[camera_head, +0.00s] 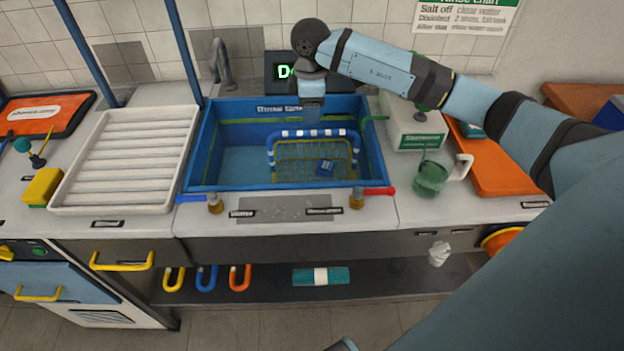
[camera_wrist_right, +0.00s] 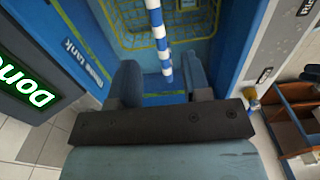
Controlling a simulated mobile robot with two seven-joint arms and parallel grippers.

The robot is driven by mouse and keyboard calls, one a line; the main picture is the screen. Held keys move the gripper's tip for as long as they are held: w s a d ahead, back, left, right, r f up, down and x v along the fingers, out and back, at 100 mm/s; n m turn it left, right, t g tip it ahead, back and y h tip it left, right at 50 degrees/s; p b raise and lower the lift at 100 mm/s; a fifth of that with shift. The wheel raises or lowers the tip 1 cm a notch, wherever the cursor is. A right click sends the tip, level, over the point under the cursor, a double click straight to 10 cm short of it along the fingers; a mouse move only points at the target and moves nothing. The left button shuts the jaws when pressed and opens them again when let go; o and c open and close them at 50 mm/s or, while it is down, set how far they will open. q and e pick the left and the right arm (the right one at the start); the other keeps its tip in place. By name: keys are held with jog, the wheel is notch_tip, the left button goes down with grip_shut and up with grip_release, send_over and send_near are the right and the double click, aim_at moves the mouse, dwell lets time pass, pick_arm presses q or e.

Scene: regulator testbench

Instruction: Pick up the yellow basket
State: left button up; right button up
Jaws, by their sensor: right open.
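The yellow wire basket (camera_head: 297,166) stands inside the blue rinse tank (camera_head: 228,122), toward its right side. Its blue-and-white striped handle (camera_head: 285,135) arches over the top. A small blue item (camera_head: 325,167) shows in the basket. My right gripper (camera_head: 312,116) hangs over the tank, pointing down just above the handle. In the right wrist view the open fingers (camera_wrist_right: 160,82) are spread, and the striped handle (camera_wrist_right: 158,38) shows in line with the gap between them. I cannot tell how far below the fingertips the handle lies. My left gripper is not in view.
A faucet (camera_head: 220,62) and a display (camera_head: 283,70) stand behind the tank. A white ribbed tray (camera_head: 128,160) is at left. A green jug (camera_head: 430,177), a white box (camera_head: 415,122) and an orange mat (camera_head: 492,165) are at right. The tank's left half looks clear.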

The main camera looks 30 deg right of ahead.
aim_at(314, 132)
notch_tip(314, 132, down, 2)
jog(key=shift+f, duration=0.25)
jog(key=f, duration=0.5)
jog(key=shift+s+d, duration=0.15)
jog(key=shift+d, duration=0.2)
grip_shut()
jog(key=shift+r, duration=0.1)
